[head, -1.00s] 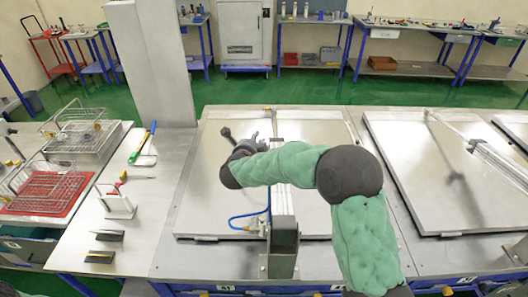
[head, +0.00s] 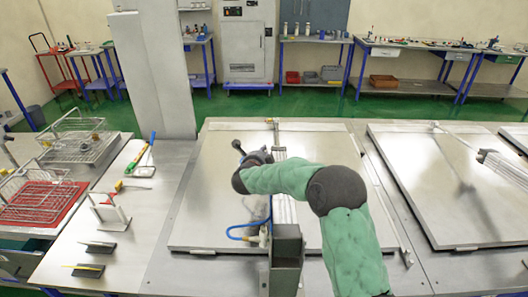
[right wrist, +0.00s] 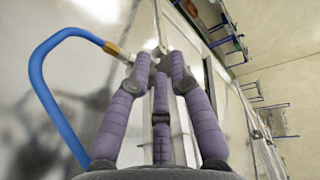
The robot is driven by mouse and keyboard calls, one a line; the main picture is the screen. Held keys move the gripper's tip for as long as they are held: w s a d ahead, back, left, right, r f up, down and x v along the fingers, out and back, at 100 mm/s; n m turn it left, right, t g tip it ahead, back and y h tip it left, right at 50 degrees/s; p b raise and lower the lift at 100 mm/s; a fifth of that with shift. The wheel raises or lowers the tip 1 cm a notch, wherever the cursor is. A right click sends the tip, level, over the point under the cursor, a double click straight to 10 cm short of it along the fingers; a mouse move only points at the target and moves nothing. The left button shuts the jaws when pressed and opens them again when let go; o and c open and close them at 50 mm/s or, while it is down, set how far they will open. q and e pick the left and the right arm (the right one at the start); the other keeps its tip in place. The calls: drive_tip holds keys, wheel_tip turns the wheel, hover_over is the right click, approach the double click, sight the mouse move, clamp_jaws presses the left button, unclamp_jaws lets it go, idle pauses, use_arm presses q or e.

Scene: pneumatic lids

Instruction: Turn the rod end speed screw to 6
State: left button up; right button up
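A pneumatic cylinder (head: 284,208) lies along the middle of a closed metal lid (head: 205,205). My green-sleeved right arm crosses over it, and my right gripper (head: 262,157) is at its far part, partly hidden by its own wrist. In the right wrist view the three fingers of the gripper (right wrist: 158,66) converge close to a brass fitting (right wrist: 114,49) with a blue hose (right wrist: 43,73). I cannot tell whether the fingertips touch or hold anything. The rod end speed screw and its scale cannot be made out. My left gripper is not in view.
A second lid (head: 425,185) lies to the right. Wire baskets (head: 40,192) are further left.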

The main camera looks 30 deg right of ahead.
drive_tip(key=shift+x, duration=1.4)
clamp_jaws()
drive_tip(key=shift+r, duration=0.1)
drive_tip(key=shift+w+a+m+g+h+p, duration=0.15)
drive_tip(key=shift+m+g+h+p, duration=0.35)
drive_tip(key=shift+m+g+h, duration=0.65)
drive_tip(key=shift+w+a+m+g+h+p, duration=0.1)
drive_tip(key=shift+w+m+g+h+p, duration=0.3)
drive_tip(key=shift+m+g, duration=0.85)
drive_tip(key=shift+w+a+m+g+h+p, duration=0.1)
drive_tip(key=shift+m+g+h+p, duration=0.7)
drive_tip(key=shift+g, duration=0.9)
drive_tip(key=shift+r, duration=0.15)
